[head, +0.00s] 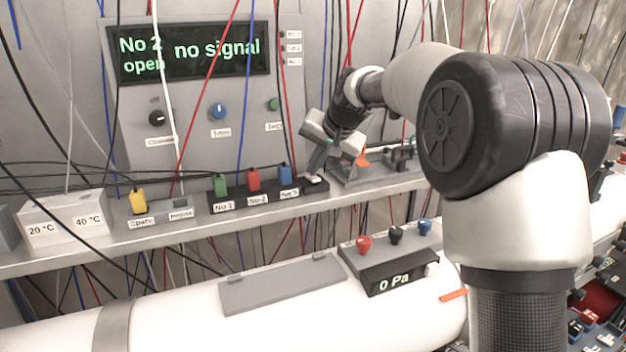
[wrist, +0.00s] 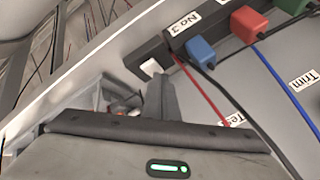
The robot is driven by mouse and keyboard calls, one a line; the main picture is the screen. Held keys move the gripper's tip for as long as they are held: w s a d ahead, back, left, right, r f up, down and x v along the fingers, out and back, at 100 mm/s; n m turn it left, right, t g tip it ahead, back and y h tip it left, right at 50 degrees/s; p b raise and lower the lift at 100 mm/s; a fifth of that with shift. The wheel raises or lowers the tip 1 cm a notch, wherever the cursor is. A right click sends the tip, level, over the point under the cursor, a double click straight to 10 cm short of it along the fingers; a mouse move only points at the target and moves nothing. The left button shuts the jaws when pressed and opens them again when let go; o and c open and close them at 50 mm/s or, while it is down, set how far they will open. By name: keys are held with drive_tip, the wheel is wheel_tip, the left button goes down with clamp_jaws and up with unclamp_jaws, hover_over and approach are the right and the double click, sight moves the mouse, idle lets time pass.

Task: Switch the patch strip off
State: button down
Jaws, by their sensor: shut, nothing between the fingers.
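The patch strip (head: 240,207) is a black bar on the steel shelf, with green, red and blue plugs labelled No 1, No 2 and No 3. In the wrist view the strip (wrist: 150,59) runs diagonally, and a small white switch (wrist: 152,68) sits at its end beyond the blue plug. My gripper (head: 315,172) is shut and empty, pointing down at the strip's right end. In the wrist view its fingertips (wrist: 158,82) are right beside the switch; I cannot tell whether they touch it. The switch's position is not clear.
A panel display (head: 188,52) reads "No 2 open" and "no signal". A yellow plug (head: 138,201) stands in a grey block left of the strip. A grey holder with an orange part (head: 362,157) is just right of my gripper. Loose cables hang across the shelf.

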drive_tip(key=shift+s+f+b, duration=0.3)
drive_tip(key=shift+f+b, duration=0.05)
drive_tip(key=shift+f, duration=0.5)
idle(0.3)
drive_tip(key=shift+r, duration=0.15)
drive_tip(key=shift+w+a+r+p, duration=0.1)
drive_tip(key=shift+w+r+p, duration=0.2)
drive_tip(key=shift+p, duration=0.25)
drive_tip(key=shift+r, duration=0.2)
drive_tip(key=shift+r+p, duration=0.3)
drive_tip(key=shift+p, duration=0.05)
drive_tip(key=r+p, duration=0.2)
drive_tip(key=r, duration=0.1)
drive_tip(key=r+p, duration=0.1)
drive_tip(key=p, duration=0.1)
drive_tip(key=shift+w+a+r, duration=0.1)
drive_tip(key=shift+w+r, duration=0.2)
drive_tip(key=shift+w, duration=0.1)
